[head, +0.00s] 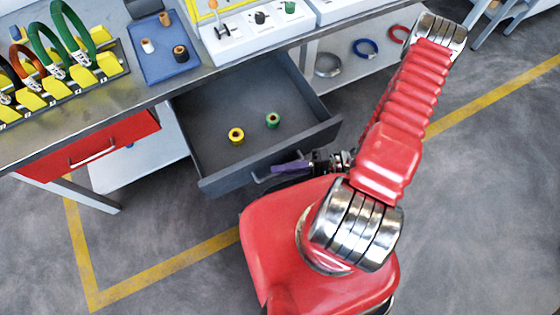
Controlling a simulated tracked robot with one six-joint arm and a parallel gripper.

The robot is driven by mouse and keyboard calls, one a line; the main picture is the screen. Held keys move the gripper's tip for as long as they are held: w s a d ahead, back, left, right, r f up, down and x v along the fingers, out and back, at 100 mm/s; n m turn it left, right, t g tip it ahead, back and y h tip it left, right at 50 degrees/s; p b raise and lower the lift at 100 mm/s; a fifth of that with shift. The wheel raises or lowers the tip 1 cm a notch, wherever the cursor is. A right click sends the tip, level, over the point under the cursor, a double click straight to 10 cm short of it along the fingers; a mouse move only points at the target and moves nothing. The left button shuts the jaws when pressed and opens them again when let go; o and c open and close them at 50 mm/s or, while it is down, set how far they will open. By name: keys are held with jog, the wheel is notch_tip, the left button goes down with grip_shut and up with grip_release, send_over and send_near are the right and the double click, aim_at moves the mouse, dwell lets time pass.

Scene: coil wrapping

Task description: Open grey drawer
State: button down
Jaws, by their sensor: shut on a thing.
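The grey drawer (210,182) sticks well out from under the workbench and stands open. Inside it lie a yellow roll (236,135) and a green roll (272,120). My gripper (268,176) is at the drawer's front, shut on the drawer handle (257,180). The handle is partly hidden by the gripper's purple fingers. My red arm reaches in from the right and covers the floor beside the drawer.
A closed red drawer (92,150) sits to the left under the workbench (150,92). On top are a blue tray (168,65) with rolls and a rack of coils (62,72). A shelf (345,75) at right holds rings. Floor in front is clear.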

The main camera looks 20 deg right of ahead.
jog(key=shift+d+f, duration=0.2)
jog(key=c, duration=2)
grip_release()
jog(key=shift+c, duration=0.2)
jog(key=shift+o, duration=1)
jog(key=shift+a+r, duration=0.1)
jog(key=shift+s, duration=0.1)
jog(key=v, duration=1.3)
jog(key=shift+d, duration=0.4)
